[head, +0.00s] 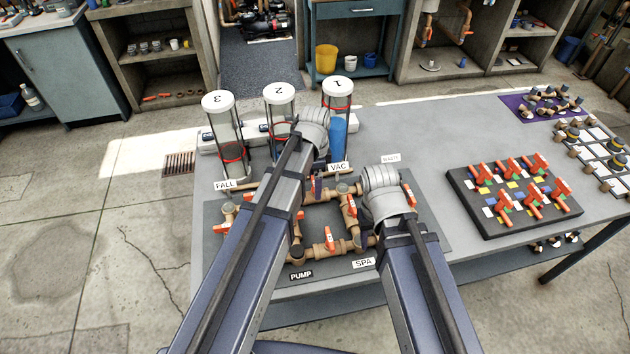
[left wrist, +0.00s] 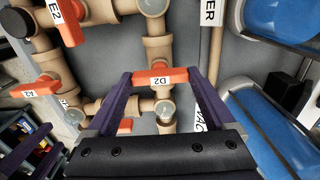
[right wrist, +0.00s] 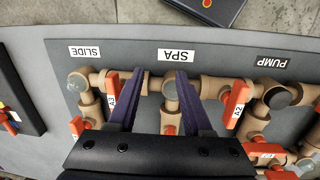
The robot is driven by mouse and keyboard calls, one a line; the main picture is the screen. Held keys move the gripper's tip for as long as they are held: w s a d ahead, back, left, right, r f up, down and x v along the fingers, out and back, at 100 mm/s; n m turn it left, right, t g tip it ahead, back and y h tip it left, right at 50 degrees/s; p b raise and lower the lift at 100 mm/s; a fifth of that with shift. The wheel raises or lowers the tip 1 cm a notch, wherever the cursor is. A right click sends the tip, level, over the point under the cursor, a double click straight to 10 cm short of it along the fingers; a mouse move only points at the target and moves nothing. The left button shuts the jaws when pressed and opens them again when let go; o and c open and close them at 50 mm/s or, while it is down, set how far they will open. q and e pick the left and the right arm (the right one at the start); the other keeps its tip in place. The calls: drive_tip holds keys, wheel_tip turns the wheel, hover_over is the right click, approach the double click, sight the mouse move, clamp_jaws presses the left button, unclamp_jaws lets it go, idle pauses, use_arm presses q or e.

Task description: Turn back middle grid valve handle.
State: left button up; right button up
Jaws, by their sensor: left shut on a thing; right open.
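The pipe grid of tan pipes with orange valve handles (head: 330,247) lies on a dark panel on the table. The orange handle labelled D2 (left wrist: 153,76) shows in the left wrist view, at the back of the grid. My left gripper (left wrist: 160,82) is shut on it, with one purple finger at each end. In the head view my left arm hides most of this spot. My right gripper (right wrist: 160,80) is open and empty above the front pipe near the SPA label (right wrist: 176,55).
Clear cylinders with white caps (head: 218,101) stand behind the grid; blue ones (left wrist: 275,115) are close beside my left gripper. A black board (head: 512,196) with several orange handles lies to the right. Bare table (head: 425,130) is free between them.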

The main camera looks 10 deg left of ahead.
idle(0.3)
use_arm(q)
drive_tip(key=o, duration=1.1)
wheel_tip(320, 180, up, 8)
drive_tip(key=p, duration=0.8)
use_arm(e)
wheel_tip(320, 180, up, 8)
use_arm(q)
drive_tip(key=shift+f, duration=0.15)
use_arm(e)
drive_tip(key=shift+f, duration=0.1)
